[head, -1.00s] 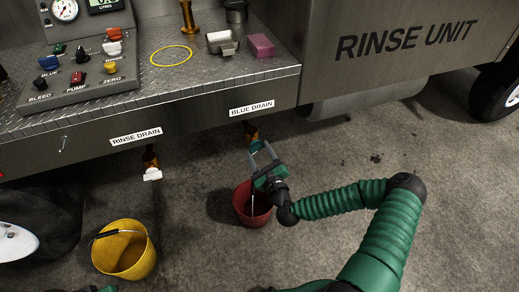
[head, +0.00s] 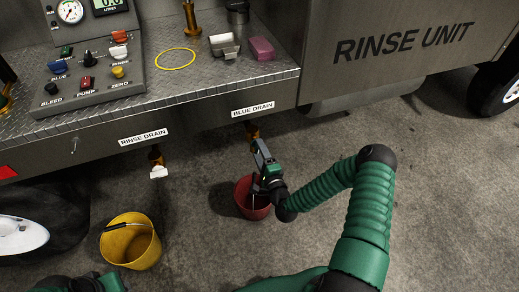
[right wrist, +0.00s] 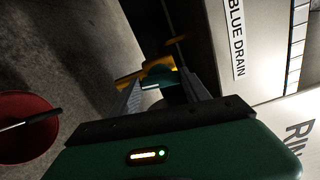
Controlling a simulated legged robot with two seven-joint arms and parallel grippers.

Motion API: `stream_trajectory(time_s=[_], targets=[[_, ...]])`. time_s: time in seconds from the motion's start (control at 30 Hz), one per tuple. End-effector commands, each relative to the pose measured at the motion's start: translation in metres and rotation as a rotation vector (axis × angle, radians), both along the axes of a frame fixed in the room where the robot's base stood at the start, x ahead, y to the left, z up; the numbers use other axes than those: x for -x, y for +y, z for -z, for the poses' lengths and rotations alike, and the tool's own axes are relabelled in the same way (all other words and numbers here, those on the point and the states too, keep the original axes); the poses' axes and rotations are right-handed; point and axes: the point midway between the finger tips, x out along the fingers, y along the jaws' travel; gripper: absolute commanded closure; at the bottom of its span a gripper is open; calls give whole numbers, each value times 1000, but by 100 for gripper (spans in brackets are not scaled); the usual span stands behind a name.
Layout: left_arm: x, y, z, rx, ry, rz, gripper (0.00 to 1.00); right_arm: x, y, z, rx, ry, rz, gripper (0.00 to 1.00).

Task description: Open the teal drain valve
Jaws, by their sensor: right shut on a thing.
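The teal valve handle (right wrist: 166,78) shows in the right wrist view between my finger pads, against the brass drain fitting. In the head view this brass fitting (head: 252,130) hangs under the BLUE DRAIN label (head: 253,109); the handle there is mostly hidden by my gripper. My right gripper (head: 261,148), also in the right wrist view (right wrist: 168,88), is shut on the teal handle. Part of my left arm shows at the bottom left of the head view, without its fingers.
A red bucket (head: 248,207) stands below my right gripper. A yellow bucket (head: 138,250) stands at lower left. The RINSE DRAIN outlet (head: 157,160) with its white handle (head: 159,172) hangs left. The ribbed counter (head: 190,90) overhangs the drains. Floor at right is clear.

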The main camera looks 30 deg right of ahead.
Motion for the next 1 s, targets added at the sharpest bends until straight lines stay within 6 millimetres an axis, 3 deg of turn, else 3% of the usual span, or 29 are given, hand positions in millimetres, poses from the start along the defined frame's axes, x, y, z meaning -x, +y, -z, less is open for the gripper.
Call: stream_trajectory(time_s=[0.33, 0.87, 0.9, 1.0], targets=[[0, 0, -8, 0, 0, 0, 64, 2, 0, 5, 141, 47, -1, 86], [0, 0, -9, 0, 0, 0, 64, 2, 0, 7, 168, 56, -1, 86], [0, 0, -9, 0, 0, 0, 64, 2, 1, 7, 168, 56, -1, 44], [0, 0, -9, 0, 0, 0, 64, 2, 1, 6, 167, 53, -2, 31]])
